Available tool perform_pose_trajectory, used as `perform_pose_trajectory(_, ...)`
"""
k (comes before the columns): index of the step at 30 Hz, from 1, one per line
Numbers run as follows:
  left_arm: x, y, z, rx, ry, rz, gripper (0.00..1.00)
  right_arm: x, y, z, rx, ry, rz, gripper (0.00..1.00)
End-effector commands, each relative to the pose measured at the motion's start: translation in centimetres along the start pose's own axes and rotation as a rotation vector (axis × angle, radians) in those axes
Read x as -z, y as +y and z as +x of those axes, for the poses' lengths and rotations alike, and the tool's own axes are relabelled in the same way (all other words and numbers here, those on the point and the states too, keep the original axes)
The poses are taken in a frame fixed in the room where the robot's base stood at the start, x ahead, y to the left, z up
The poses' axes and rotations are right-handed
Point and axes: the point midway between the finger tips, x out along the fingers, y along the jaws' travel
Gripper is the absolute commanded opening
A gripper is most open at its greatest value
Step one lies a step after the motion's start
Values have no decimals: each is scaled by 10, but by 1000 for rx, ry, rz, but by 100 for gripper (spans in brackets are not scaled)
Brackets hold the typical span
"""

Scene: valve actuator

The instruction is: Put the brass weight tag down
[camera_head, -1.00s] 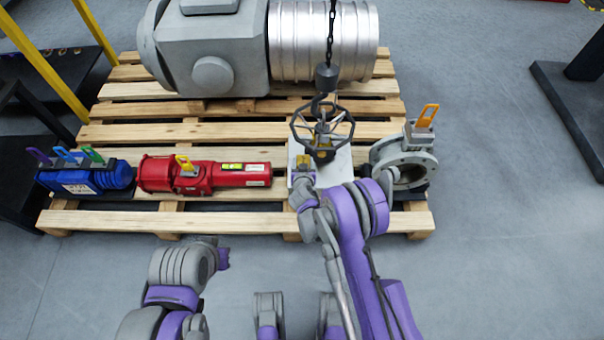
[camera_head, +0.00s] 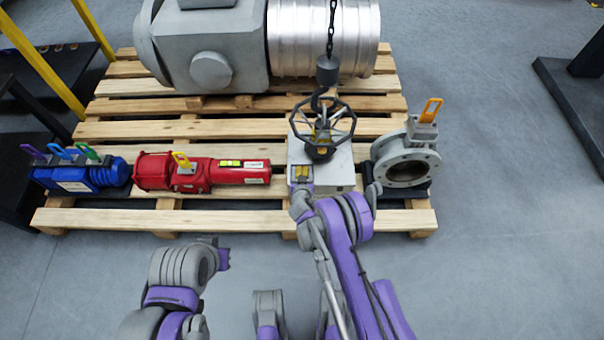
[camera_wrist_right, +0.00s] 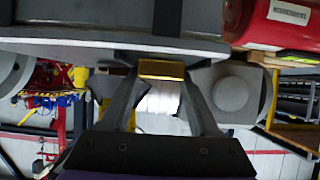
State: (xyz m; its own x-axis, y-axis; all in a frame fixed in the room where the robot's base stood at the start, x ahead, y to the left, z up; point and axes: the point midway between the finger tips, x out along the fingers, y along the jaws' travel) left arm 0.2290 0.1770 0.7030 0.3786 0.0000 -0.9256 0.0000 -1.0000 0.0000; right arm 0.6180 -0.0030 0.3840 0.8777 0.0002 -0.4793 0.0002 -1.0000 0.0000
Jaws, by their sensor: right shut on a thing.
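The brass weight tag (camera_head: 302,172) is a small yellow block at the front left corner of the grey box (camera_head: 345,178) under the handwheel (camera_head: 322,128). My right gripper (camera_head: 301,182) is shut on it. In the right wrist view the brass tag (camera_wrist_right: 161,70) sits between the two fingertips, close to the edge of a grey slab (camera_wrist_right: 60,40). I cannot tell whether the tag touches the box. My left arm is folded at the lower left of the head view; its gripper does not show.
A hook on a chain (camera_head: 327,72) hangs over the handwheel. A red actuator (camera_head: 210,174) and blue unit (camera_head: 80,177) lie to the left; a grey flanged valve (camera_head: 410,165) stands close on the right. All are on a wooden pallet (camera_head: 230,220). A large grey actuator (camera_head: 210,45) lies behind.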

Motion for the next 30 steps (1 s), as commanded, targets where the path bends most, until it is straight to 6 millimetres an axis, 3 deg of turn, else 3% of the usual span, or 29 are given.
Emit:
perform_pose_trajectory(5,-1,0,4,0,-1,0,0,-4,0,2,0,0,0,1)
perform_pose_trajectory(6,-1,0,3,0,-1,0,0,-3,0,2,0,0,0,67)
perform_pose_trajectory(10,-1,0,3,0,-1,0,0,-3,0,2,0,0,0,90)
perform_pose_trajectory(22,0,0,-2,0,1,0,0,2,0,-3,0,0,0,92)
perform_pose_trajectory(26,2,0,-6,0,2,0,0,2,-1,-23,1,0,-1,92)
perform_pose_trajectory(30,4,0,-13,0,4,0,0,2,-1,-56,2,0,0,92)
